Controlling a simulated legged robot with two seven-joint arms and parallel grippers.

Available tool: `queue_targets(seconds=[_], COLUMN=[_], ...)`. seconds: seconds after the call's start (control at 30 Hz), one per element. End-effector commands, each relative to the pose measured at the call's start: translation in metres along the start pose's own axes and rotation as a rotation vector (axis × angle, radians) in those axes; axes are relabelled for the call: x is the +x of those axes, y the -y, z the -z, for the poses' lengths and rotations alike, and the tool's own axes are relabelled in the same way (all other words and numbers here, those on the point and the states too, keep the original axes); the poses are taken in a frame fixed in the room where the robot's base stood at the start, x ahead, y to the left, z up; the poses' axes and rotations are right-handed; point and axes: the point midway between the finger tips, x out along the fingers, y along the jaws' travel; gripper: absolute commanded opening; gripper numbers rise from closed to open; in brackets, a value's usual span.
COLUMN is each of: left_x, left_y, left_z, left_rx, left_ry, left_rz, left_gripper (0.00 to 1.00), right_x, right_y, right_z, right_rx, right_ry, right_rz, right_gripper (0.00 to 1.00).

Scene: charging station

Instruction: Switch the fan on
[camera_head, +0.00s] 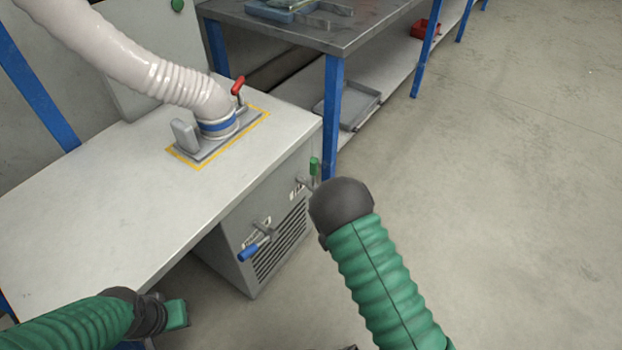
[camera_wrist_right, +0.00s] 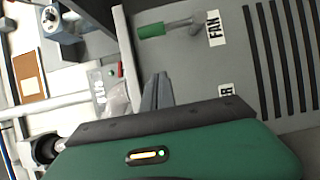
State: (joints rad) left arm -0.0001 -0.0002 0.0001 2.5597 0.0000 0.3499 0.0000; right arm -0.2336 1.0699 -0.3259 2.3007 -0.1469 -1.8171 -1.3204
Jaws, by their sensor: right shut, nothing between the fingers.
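The fan switch is a lever with a green handle (camera_head: 314,166) on the front of a grey cabinet (camera_head: 232,237) under the bench. In the right wrist view, its green handle (camera_wrist_right: 151,31) sits at the end of a grey arm beside a FAN label (camera_wrist_right: 214,28). My right gripper (camera_wrist_right: 157,90) is shut and empty, its fingertips a short way from the handle and seemingly apart from it. In the head view, my right wrist hides those fingers. My left gripper (camera_head: 177,314) is low at the left, beside the bench edge; its fingers cannot be made out.
A second lever with a blue handle (camera_head: 248,252) sits left of the green one, by the vent slots. A white hose (camera_head: 160,72) joins a plate with a red-handled lever (camera_head: 238,86) on the bench top. A metal table (camera_head: 345,35) stands behind. Floor at right is clear.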

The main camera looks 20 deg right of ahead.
Motion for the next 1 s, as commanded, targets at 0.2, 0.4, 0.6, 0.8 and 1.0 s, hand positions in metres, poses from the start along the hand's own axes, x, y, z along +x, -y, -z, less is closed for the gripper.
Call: queue_targets(seconds=[0.2, 0.4, 0.6, 0.8, 1.0], left_x=[0.021, 0.040, 0.055, 0.057, 0.056], left_y=[0.000, 0.000, 0.000, 0.000, 0.000], left_z=[-0.005, -0.010, -0.013, -0.014, -0.013], left_rx=[0.000, 0.000, 0.000, 0.000, 0.000], left_ry=[0.000, 0.001, 0.001, 0.001, 0.001], left_rz=[0.000, 0.000, 0.000, 0.000, 0.000], left_gripper=[0.00, 0.00, 0.00, 0.00, 0.00], right_x=[0.045, 0.088, 0.097, 0.098, 0.098], right_y=[0.003, 0.004, 0.003, 0.000, 0.000], right_z=[0.001, 0.000, -0.030, -0.039, -0.039], right_rx=[0.001, 0.000, 0.000, 0.001, 0.001], right_ry=[-0.002, -0.001, 0.001, 0.000, 0.000], right_rz=[-0.007, -0.005, -0.002, 0.000, 0.000], right_gripper=[0.00, 0.00, 0.00, 0.00, 0.00])
